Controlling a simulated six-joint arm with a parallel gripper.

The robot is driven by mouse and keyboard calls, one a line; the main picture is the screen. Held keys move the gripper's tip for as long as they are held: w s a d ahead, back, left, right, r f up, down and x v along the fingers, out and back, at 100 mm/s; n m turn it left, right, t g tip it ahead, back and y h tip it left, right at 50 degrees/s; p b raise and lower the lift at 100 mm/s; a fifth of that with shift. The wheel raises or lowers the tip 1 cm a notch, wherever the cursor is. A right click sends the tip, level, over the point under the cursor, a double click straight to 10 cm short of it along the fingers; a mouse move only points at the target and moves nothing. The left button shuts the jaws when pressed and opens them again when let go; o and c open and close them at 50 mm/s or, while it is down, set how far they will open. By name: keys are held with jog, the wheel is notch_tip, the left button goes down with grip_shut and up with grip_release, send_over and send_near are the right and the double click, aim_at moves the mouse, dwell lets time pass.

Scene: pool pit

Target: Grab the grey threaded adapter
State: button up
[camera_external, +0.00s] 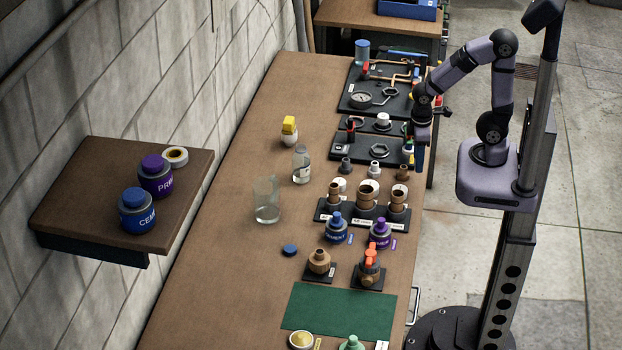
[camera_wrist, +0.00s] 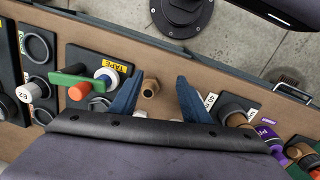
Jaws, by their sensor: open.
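The grey threaded adapter (camera_external: 346,165) appears as the small dark grey fitting at the left of a row of three on the wooden table. A pale fitting (camera_external: 375,168) stands in the middle and a brown fitting (camera_external: 402,172) at the right. My gripper (camera_external: 422,135) is above the table's right edge, right of and apart from the grey adapter. In the wrist view its blue fingers (camera_wrist: 159,90) are open and empty, with the brown fitting (camera_wrist: 150,88) in the gap between them. The grey adapter is not visible there; my gripper body covers that area.
Black boards (camera_external: 379,90) with gauge and pipes lie behind the row. A black rack (camera_external: 343,215) with several brown fittings stands in front. A clear bottle (camera_external: 302,165) and a glass beaker (camera_external: 266,202) stand left. Table space left of the adapter is partly free.

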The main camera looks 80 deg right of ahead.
aim_at(349, 163)
jog(key=w+d+n+h, duration=0.1)
jog(key=n, duration=0.1)
jog(key=w+n+h+b, duration=0.1)
jog(key=n, duration=0.1)
jog(key=w+d+n+h+b, duration=0.1)
jog(key=w+n, duration=0.1)
jog(key=n, duration=0.1)
jog(key=shift+d+t, duration=0.3)
jog(key=shift+t, duration=0.1)
jog(key=w+a+r+n+t+h, duration=0.35)
jog(key=w+n+t, duration=0.2)
jog(key=n, duration=0.45)
jog(key=w+a+r+n+t+h, duration=0.2)
jog(key=w+a+n+t, duration=0.2)
jog(key=w+n, duration=0.4)
jog(key=shift+n+y, duration=0.35)
jog(key=shift+n, duration=0.15)
jog(key=f, duration=0.8)
jog(key=shift+s+d+f+b, duration=0.2)
jog(key=shift+s+d+b, duration=0.1)
jog(key=shift+s+d, duration=0.05)
jog(key=shift+x, duration=0.9)
jog(key=shift+w, duration=0.1)
jog(key=shift+p+x, duration=0.7)
jog(key=shift+x, duration=2.1)
